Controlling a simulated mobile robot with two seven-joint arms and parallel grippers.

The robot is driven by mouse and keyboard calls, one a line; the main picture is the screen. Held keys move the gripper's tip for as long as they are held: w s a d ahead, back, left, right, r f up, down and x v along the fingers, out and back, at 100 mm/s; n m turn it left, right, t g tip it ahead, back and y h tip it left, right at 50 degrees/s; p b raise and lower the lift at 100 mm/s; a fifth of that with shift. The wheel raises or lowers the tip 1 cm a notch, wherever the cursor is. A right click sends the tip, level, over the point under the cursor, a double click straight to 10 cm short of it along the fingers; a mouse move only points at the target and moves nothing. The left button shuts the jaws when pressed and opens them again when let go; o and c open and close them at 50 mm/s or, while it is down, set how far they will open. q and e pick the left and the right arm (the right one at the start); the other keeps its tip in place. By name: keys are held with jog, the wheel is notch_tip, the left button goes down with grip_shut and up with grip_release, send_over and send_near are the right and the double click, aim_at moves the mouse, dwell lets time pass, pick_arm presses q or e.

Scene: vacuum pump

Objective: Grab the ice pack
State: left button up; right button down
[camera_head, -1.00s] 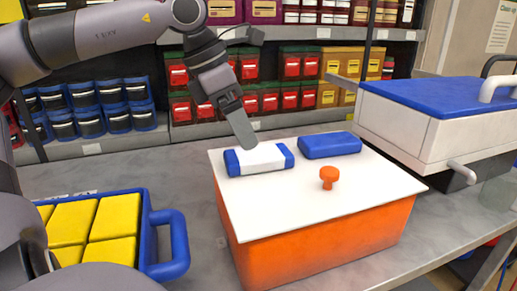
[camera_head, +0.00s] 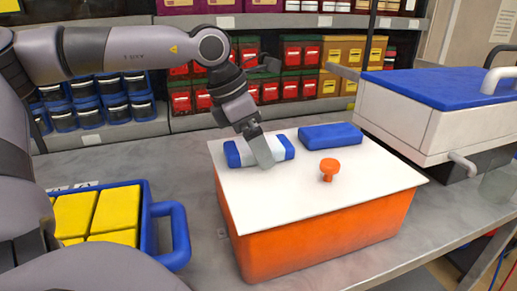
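A white pack with blue ends (camera_head: 236,154) lies on the white lid (camera_head: 370,182) of an orange box. A plain blue pack (camera_head: 330,135) lies behind it to the right; I cannot tell which is the ice pack. My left gripper (camera_head: 264,158) points down at the white and blue pack, and its fingers cover part of the pack's middle. The finger gap is not visible, and I cannot tell whether the fingers touch the pack. My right gripper is out of view.
An orange knob (camera_head: 329,169) stands up from the lid. A blue crate (camera_head: 165,233) with yellow blocks (camera_head: 117,208) sits at left on the grey table (camera_head: 205,265). A white case with a blue lid (camera_head: 450,90) stands at right. Shelves of bins line the back.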

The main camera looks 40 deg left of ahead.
pick_arm(q)
jog(key=c, duration=1.4)
jog(key=shift+r, duration=0.1)
